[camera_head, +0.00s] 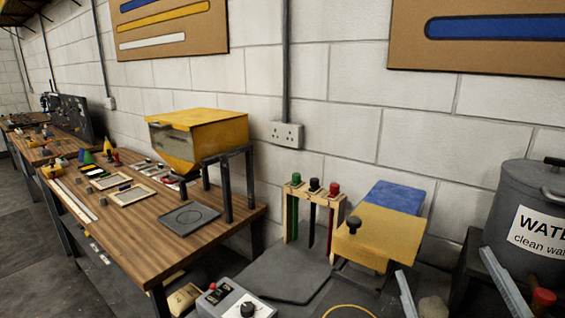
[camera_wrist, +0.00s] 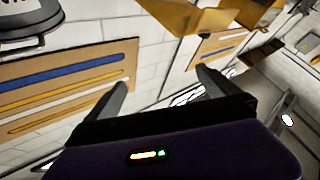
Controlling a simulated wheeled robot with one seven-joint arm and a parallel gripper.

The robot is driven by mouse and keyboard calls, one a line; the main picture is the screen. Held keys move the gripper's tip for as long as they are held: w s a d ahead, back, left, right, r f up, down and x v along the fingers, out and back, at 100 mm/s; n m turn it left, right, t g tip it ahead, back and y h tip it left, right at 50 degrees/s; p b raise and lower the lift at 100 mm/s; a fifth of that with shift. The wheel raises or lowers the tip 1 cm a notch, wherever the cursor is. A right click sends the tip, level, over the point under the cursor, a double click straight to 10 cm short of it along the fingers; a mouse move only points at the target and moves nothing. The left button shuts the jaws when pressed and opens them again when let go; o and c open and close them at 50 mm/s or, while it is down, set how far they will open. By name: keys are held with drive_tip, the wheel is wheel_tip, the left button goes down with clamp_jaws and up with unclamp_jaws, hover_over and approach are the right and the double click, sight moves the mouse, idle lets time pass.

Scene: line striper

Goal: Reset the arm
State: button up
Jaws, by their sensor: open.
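My gripper (camera_wrist: 160,92) shows in the wrist view with its two dark fingers spread apart and nothing between them. Behind it are the white block wall and boards with coloured strips, seen at a tilt. My gripper does not show clearly in the head view, so its distance to the bench and the objects there cannot be told.
A wooden workbench (camera_head: 150,222) stands left along the wall, bearing a yellow-topped hopper (camera_head: 197,138), a dark square plate (camera_head: 188,219) and small parts. A rack with coloured handles (camera_head: 313,212), a yellow box (camera_head: 378,237) and a grey water tank (camera_head: 527,215) stand to the right.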

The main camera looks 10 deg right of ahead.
drive_tip(key=s+a+f+m+g+y, duration=0.1)
drive_tip(key=s+a+f+g, duration=0.3)
drive_tip(key=s+f, duration=0.7)
drive_tip(key=s+a+f+m+g+y, duration=0.1)
drive_tip(key=s+a+f+m+g, duration=0.2)
drive_tip(key=s+f, duration=0.9)
drive_tip(key=s+a+g, duration=0.1)
drive_tip(key=s, duration=0.3)
drive_tip(key=shift+a, duration=0.2)
